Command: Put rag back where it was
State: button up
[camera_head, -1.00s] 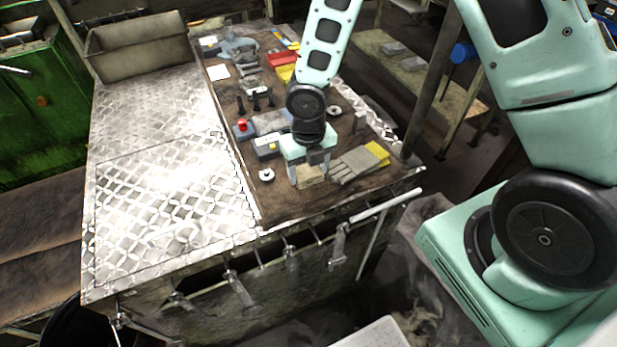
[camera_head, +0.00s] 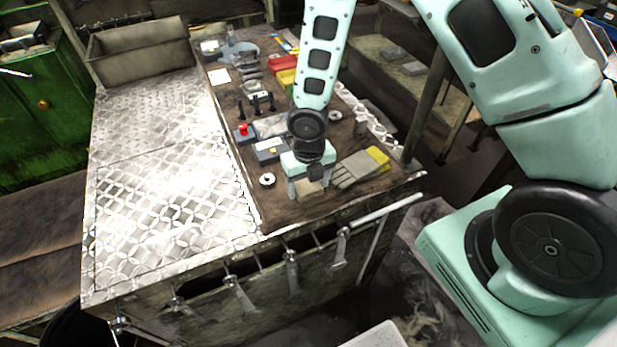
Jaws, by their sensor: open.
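A small tan folded piece that looks like the rag (camera_head: 306,190) lies on the brown mat near the front of the workbench. My gripper (camera_head: 307,194) points down right over it, with one finger on its left and one on its right. The jaws are open. The gripper body hides the rag's far part, and I cannot tell whether the fingers touch it.
A grey glove with a yellow cuff (camera_head: 358,169) lies close on the gripper's right. A metal ring (camera_head: 267,179) and a blue-grey box (camera_head: 268,150) are to the left. The diamond-plate top (camera_head: 160,200) is clear. A metal bin (camera_head: 140,50) stands behind it.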

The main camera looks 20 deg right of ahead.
aim_at(308, 186)
notch_tip(308, 186, up, 11)
jog(key=s+a+r+m, duration=0.3)
jog(key=s+r+m, duration=0.4)
jog(key=s+m, duration=0.3)
jog(key=s+a+r+m, duration=0.3)
jog(key=s+r+m, duration=0.4)
jog(key=m, duration=1.1)
jog(key=s, duration=0.2)
jog(key=shift+s+a+r+y, duration=0.2)
jog(key=shift+s+r+y, duration=0.1)
jog(key=shift+s+r, duration=0.1)
